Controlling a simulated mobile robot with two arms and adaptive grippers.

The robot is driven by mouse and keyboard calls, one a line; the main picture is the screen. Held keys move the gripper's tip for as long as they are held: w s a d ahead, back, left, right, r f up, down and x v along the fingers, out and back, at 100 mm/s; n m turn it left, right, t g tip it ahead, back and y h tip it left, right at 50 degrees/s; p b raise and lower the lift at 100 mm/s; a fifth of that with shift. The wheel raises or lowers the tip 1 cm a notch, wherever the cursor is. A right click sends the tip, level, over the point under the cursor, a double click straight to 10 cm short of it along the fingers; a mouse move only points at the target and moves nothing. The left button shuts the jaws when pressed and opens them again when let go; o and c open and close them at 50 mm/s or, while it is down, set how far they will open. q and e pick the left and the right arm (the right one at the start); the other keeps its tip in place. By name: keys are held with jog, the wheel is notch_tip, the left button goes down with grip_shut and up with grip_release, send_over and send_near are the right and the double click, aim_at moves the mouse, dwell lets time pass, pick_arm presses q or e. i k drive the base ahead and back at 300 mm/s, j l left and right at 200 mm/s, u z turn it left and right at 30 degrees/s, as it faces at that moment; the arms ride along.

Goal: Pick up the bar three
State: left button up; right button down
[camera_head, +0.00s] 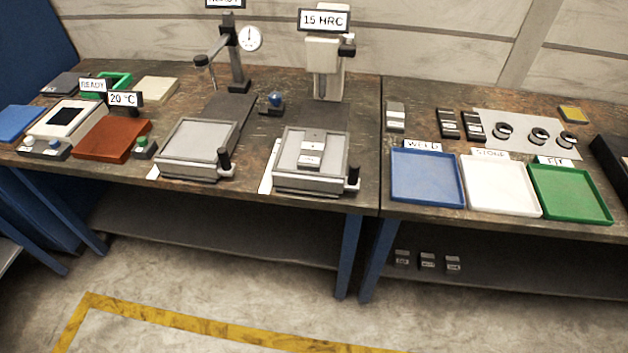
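I cannot read which piece is bar three. A light grey bar (396,117) lies at the left of the right-hand bench. Two dark bars with pale labels, one (448,123) and another (473,126), lie to its right. Three small grey blocks with labels, the left one (402,258), the middle one (427,261) and the right one (453,264), are on the lower shelf. A small labelled grey piece (309,160) lies in the tray under the "15 HRC" device. Its lettering is too small to read. Neither of my grippers is in view.
A blue tray (427,203), a white tray (500,210) and a green tray (572,215) line the front of the right-hand bench. The "15 HRC" device (325,60) and a dial gauge stand (236,65) stand on the left bench. The floor in front is clear.

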aim_at(310, 158)
jog(key=i+l+u, duration=0.1)
jog(key=l+u, duration=0.75)
jog(key=i+j, duration=0.05)
